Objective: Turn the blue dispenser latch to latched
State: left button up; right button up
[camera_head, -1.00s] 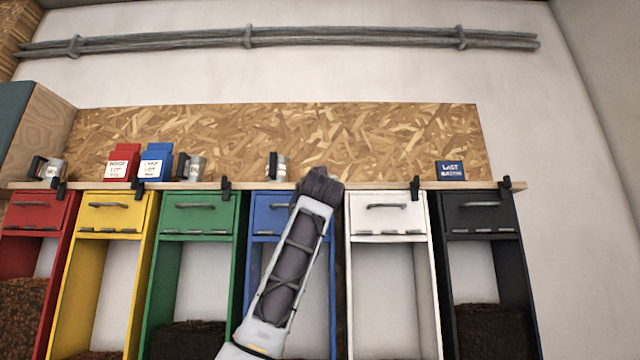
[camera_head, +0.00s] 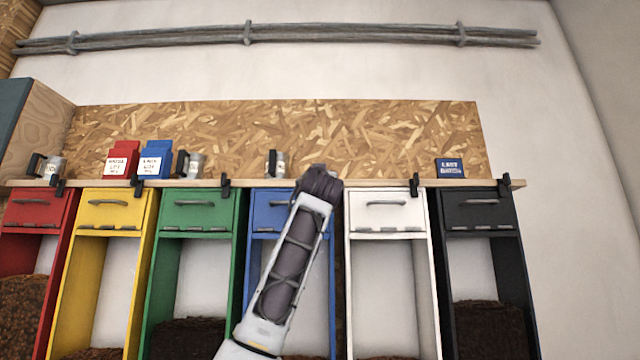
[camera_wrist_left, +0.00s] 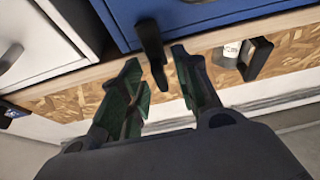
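The blue dispenser (camera_head: 266,219) is fourth from the left in the row under the shelf. My left gripper (camera_head: 322,183) is at its upper right corner and hides its latch in the head view. In the left wrist view, turned upside down, the black latch (camera_wrist_left: 150,44) projects from the edge of the blue dispenser (camera_wrist_left: 200,12) across the shelf edge. The open left gripper (camera_wrist_left: 157,60) has one finger on each side of the latch, with visible gaps. My right gripper is not in view.
The white dispenser (camera_head: 386,214) is just right of my gripper, and the green dispenser (camera_head: 198,212) is further left. A metal cup (camera_head: 280,165) stands on the shelf (camera_head: 370,184) near the gripper. Other black latches, such as the white dispenser's (camera_head: 415,186), line the shelf edge.

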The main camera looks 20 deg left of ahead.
pick_arm(q)
jog(key=shift+s, duration=0.1)
jog(key=v, duration=1.1)
jog(key=shift+s+d+f, duration=0.2)
jog(key=shift+s+f, duration=0.05)
dwell(0.4)
dwell(0.4)
